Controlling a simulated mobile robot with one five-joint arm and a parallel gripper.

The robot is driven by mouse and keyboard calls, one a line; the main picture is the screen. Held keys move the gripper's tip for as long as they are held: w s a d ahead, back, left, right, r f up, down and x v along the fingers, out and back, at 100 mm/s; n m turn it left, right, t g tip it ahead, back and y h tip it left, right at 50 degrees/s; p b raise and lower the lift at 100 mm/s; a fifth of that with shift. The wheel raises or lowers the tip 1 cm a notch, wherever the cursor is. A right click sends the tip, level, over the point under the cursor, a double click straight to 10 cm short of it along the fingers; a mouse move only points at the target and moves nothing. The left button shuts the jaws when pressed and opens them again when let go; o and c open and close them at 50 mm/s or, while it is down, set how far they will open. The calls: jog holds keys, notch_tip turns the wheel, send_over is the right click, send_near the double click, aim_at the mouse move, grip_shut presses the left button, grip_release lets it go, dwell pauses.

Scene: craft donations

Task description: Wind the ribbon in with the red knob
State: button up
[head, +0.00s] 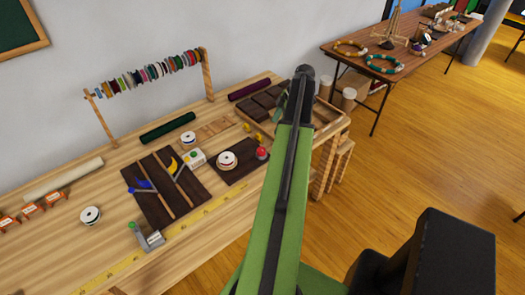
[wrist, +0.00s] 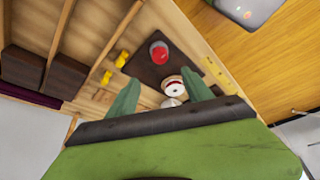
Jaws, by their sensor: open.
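The red knob (head: 262,152) stands on the right part of a dark board (head: 237,173). A white ribbon spool (head: 227,159) sits on the same board, left of the knob. In the wrist view the red knob (wrist: 158,52) shows beyond my gripper (wrist: 162,78), with the spool (wrist: 174,87) between the two green fingers. My gripper is open and empty, apart from the knob. In the head view my arm hides most of the gripper. I cannot make out a loose end of ribbon.
A dark mat (head: 164,207) with tools lies left of the board. Yellow pieces (wrist: 113,68) lie near the board. A compartmented wooden tray (head: 328,118) stands at the table's right end. A ribbon rack (head: 150,75) stands behind. A yellow tape measure (head: 190,218) runs along the front.

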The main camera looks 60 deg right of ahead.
aim_at(262, 149)
jog(key=b+x, duration=1.2)
jog(key=x, duration=0.2)
jog(key=shift+f+b, duration=0.35)
jog(key=shift+f, duration=0.1)
jog(key=shift+w+a+f+b, duration=0.2)
jog(key=shift+w+f+b, duration=0.05)
jog(key=shift+f+b, duration=0.1)
jog(key=shift+r, duration=0.1)
grip_shut()
